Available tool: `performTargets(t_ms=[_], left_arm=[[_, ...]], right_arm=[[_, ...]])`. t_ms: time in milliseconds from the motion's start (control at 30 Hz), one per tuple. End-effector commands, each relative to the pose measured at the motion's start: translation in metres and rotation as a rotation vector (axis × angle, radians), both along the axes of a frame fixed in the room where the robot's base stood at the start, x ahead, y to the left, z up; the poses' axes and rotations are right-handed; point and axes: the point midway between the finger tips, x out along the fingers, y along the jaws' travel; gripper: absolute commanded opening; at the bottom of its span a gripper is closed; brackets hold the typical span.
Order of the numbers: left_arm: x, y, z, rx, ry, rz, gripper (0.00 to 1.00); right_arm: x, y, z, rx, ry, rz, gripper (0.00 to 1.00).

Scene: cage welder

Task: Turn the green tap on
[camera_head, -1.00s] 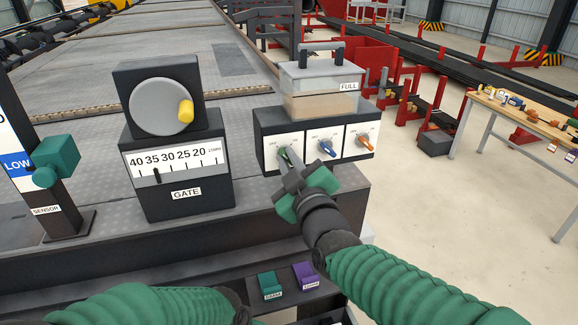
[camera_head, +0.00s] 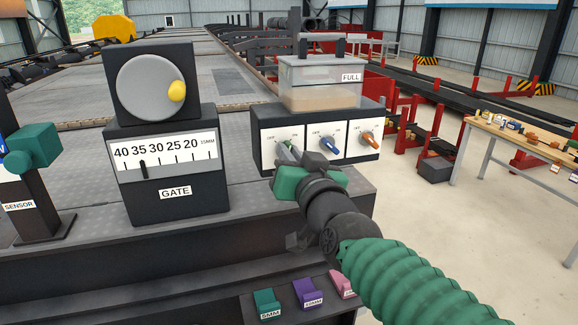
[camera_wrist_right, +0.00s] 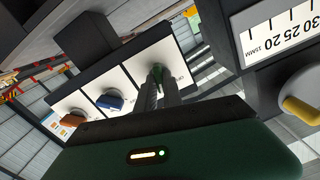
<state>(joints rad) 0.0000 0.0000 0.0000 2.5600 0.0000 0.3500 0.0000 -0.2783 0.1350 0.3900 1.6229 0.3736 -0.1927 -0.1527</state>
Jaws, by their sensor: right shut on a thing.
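The green tap (camera_wrist_right: 157,72) is on a white panel at the left end of a row of three taps. In the right wrist view the fingers (camera_wrist_right: 159,92) of my right gripper are shut on the green tap. The blue tap (camera_head: 329,146) and the orange tap (camera_head: 369,139) sit to the right on their own white panels, marked OFF and ON. My left gripper is not in view.
A clear tank (camera_head: 320,84) labelled FULL stands on the tap box. The GATE box (camera_head: 173,190) with a yellow-knobbed dial (camera_head: 150,88) stands left of it. A green sensor (camera_head: 32,148) is at far left. Coloured blocks (camera_head: 305,293) lie on a lower ledge.

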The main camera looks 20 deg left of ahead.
Motion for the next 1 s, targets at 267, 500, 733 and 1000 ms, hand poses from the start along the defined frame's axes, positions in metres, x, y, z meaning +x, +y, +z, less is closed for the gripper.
performTargets(t_ms=[267,500,733,1000], left_arm=[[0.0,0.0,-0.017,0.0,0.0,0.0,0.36],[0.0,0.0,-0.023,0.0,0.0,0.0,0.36],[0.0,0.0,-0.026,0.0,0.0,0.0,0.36],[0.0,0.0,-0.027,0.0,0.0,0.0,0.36]], right_arm=[[0.001,-0.002,0.0,0.209,0.134,-0.002,0.0],[0.002,-0.003,0.0,0.344,0.226,-0.002,0.0],[0.002,-0.003,0.0,0.419,0.277,-0.002,0.0],[0.002,-0.003,0.001,0.447,0.296,-0.003,0.0]])
